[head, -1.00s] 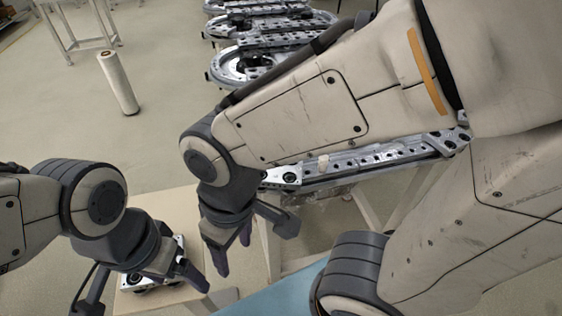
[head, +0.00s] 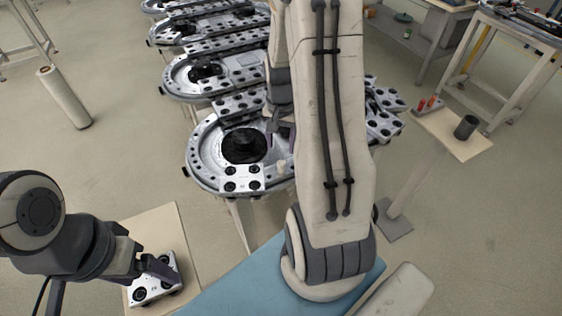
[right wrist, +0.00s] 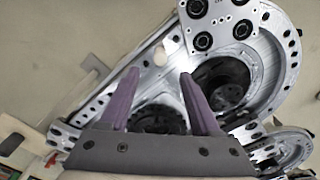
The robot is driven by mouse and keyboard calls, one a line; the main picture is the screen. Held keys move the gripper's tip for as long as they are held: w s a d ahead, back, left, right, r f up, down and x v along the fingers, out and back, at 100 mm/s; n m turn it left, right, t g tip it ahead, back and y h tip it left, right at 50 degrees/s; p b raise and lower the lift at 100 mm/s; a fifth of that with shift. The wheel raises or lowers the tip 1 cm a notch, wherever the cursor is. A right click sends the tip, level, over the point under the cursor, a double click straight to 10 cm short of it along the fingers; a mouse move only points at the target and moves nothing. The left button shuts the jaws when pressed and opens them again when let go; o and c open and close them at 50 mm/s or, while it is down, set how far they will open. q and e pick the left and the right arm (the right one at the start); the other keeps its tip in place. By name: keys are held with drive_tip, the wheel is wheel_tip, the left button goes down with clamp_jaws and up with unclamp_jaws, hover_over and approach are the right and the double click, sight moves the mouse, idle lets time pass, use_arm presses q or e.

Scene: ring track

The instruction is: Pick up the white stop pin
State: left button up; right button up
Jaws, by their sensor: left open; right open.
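The white stop pin (head: 281,167) shows as a small cream peg at the right part of the nearest ring track (head: 205,165), just left of my right arm. In the right wrist view it is a pale oval (right wrist: 160,55) beyond the fingertips, against the track's rail. My right gripper (right wrist: 156,76) is open, with two purple fingers apart and nothing between them; in the head view it (head: 281,128) is above the track, partly hidden by my arm. My left gripper (head: 110,284) is open at the lower left, beside a white plate with black rollers (head: 150,291).
More ring tracks (head: 175,32) run toward the back. A small stand (head: 480,147) at the right holds a dark cup (head: 466,127) and red pieces (head: 428,103). A blue surface (head: 235,285) lies in front.

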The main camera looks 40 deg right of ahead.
sight(281, 162)
wheel_tip(281, 162, down, 4)
wheel_tip(281, 162, down, 4)
drive_tip(key=shift+w+d+f+p, duration=0.1)
drive_tip(key=shift+d+f+p, duration=0.1)
drive_tip(key=shift+p, duration=1)
drive_tip(key=shift+f, duration=0.35)
clamp_jaws()
